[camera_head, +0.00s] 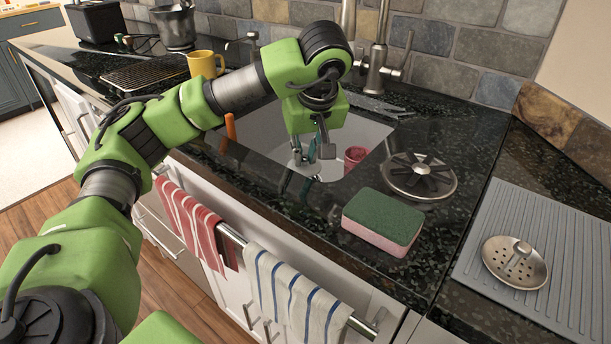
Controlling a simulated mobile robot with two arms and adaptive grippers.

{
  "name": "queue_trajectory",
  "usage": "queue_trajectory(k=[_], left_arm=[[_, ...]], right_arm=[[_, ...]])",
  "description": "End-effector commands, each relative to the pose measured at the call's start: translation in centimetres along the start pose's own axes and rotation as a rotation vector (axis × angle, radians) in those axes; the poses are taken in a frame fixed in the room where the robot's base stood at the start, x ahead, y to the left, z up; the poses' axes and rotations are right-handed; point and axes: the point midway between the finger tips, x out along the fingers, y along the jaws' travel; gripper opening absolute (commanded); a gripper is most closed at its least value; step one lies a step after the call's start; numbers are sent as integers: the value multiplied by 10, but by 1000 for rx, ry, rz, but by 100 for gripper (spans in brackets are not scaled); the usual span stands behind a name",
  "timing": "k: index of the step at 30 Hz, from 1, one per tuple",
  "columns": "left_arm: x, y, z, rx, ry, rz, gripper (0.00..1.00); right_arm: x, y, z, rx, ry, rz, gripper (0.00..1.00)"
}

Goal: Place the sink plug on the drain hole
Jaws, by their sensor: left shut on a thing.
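My left gripper (311,160) reaches down over the sink (262,128). It is shut on a slim dark green thing (309,153), small and partly covered by the fingers, so I cannot tell exactly what it is. A round metal piece with holes and a knob (515,262), perhaps the sink plug, lies on the grey ribbed mat (542,222) at the right. A round metal piece with dark openings (418,175) lies on the black counter right of the sink. I cannot make out the drain hole; my gripper covers part of the basin. My right gripper is not in view.
A green and pink sponge (383,221) lies on the counter at the front right of the sink. A reddish cup (355,158) is in the basin. The faucet (379,60) stands behind it. A yellow mug (205,64) and a dark rack (146,75) are left. Towels hang below the counter edge.

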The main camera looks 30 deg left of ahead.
Motion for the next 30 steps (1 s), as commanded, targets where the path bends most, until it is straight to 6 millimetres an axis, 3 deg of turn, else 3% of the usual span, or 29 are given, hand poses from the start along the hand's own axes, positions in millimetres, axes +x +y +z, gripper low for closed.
queue_trajectory(k=[3,9,20,24,30], left_arm=[[24,6,-22,-4,-2,-4,0],[68,14,-33,0,-1,-2,0],[99,19,-42,0,0,-1,0],[119,18,-32,2,0,-1,0],[122,19,-30,1,1,2,0]], right_arm=[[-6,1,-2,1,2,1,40],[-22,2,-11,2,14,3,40],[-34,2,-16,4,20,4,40],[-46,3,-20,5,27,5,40],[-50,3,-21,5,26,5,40]])
